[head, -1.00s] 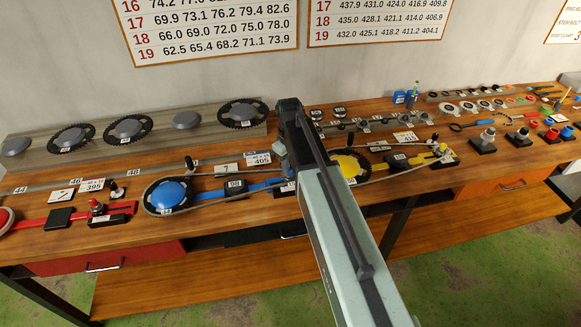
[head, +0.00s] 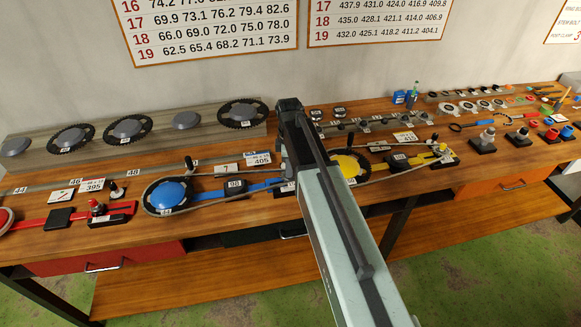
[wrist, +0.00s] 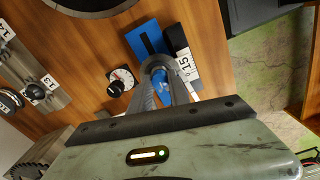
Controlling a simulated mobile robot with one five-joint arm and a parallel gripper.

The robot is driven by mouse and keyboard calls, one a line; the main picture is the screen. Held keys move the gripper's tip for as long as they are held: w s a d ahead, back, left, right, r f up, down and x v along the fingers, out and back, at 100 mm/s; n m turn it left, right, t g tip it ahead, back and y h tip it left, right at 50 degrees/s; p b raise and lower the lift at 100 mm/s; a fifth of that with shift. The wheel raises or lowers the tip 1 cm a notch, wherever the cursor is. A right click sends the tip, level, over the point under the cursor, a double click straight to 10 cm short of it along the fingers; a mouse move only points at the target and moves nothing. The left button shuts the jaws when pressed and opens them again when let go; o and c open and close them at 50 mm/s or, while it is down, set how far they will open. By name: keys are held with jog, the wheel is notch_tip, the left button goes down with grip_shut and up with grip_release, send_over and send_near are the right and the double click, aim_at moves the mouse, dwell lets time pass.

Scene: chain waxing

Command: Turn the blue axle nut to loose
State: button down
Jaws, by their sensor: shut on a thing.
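The blue axle nut (wrist: 160,86) shows in the wrist view between the fingertips of my gripper (wrist: 158,70). My gripper is shut on it, and the fingers partly cover it. The blue slotted bar (wrist: 145,38) and a black block with a "15" label (wrist: 188,65) lie just beyond the fingertips. In the head view the blue bar (head: 262,186) runs from the blue chainring (head: 168,193) to under my arm. There my arm hides the nut and the fingertips.
A small dial (wrist: 124,75) with a black knob (wrist: 115,89) stands left of the fingers in the wrist view. The yellow chainring rig (head: 350,167) is close right of my arm. A red rig (head: 65,217) is at the left.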

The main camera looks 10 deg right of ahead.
jog(key=shift+n, duration=0.3)
dwell(0.4)
jog(key=c, duration=1.2)
grip_release()
jog(key=shift+c, duration=0.2)
notch_tip(320, 180, up, 8)
jog(key=p, duration=0.8)
jog(key=shift+f, duration=0.1)
